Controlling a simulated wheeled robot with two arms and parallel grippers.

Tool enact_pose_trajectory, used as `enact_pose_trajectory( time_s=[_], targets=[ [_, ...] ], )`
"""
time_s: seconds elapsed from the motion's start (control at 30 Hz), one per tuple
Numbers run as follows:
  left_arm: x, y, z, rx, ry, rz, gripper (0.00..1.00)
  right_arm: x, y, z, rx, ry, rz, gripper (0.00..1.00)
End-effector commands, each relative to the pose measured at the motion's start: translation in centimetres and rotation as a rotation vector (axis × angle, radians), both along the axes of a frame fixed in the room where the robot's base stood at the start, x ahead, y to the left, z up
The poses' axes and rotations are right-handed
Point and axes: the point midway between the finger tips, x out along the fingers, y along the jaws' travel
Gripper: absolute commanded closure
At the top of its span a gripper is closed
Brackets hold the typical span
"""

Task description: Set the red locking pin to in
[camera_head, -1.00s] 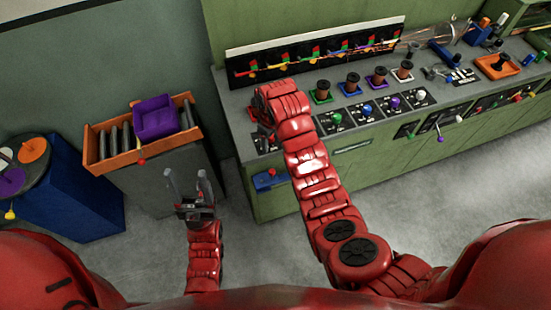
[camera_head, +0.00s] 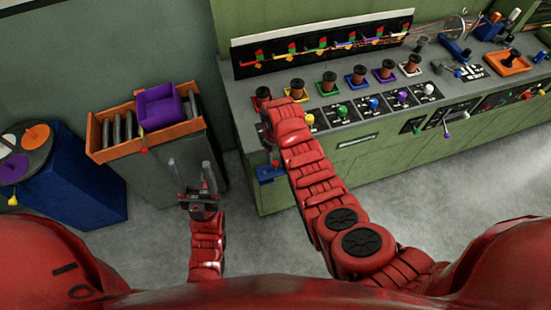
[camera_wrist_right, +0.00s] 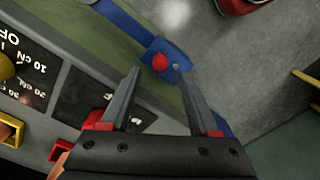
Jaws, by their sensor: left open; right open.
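A red round knob (camera_wrist_right: 160,62), which looks like the locking pin, sits on a blue bracket (camera_wrist_right: 172,50) at the counter's front side. In the right wrist view it lies just beyond and between my right gripper's fingertips (camera_wrist_right: 160,79), which are open and empty. I cannot tell whether it is in or out. In the head view the blue bracket (camera_head: 268,174) shows below my right gripper (camera_head: 267,140), whose fingers are largely hidden by its own arm. My left gripper (camera_head: 190,164) is open and empty, in front of the grey cabinet.
Spools (camera_head: 328,80) stand in a row on the green counter (camera_head: 375,155), with coloured knobs in front. An orange tray (camera_head: 101,155) with rollers and a purple bin (camera_head: 160,106) stands left. A blue cabinet (camera_head: 80,195) is at far left. The grey floor between is clear.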

Motion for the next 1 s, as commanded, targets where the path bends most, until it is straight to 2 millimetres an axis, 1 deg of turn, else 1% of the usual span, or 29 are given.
enact_pose_trajectory(
  time_s=[0.17,0.3,0.4,0.63,0.93,0.97,1.0],
  targets=[
    [0.0,0.0,0.5,0.000,0.000,0.000,0.38,-0.1,0.0,-1.6,-0.001,0.003,0.000,0.38],
    [0.0,0.0,-0.2,0.000,0.000,0.000,0.38,-0.1,0.0,-3.2,0.000,0.004,-0.002,0.38],
    [0.0,0.0,-0.5,0.000,0.000,0.000,0.38,0.0,0.0,-3.9,0.000,0.002,-0.002,0.38],
    [0.0,0.0,-0.7,0.000,0.000,0.000,0.38,-0.1,-0.1,-4.6,-0.001,0.001,-0.001,0.38],
    [0.0,0.0,-0.7,0.000,0.000,0.000,0.38,-0.1,0.0,-4.7,-0.001,0.001,0.000,0.38],
    [0.0,0.0,-0.7,0.000,0.000,0.000,0.38,-0.1,0.0,-4.7,0.000,0.000,0.000,0.40],
    [0.0,0.0,-0.7,0.000,0.000,0.000,0.38,-0.1,0.0,-4.7,0.000,0.000,0.000,0.47]
  ],
)
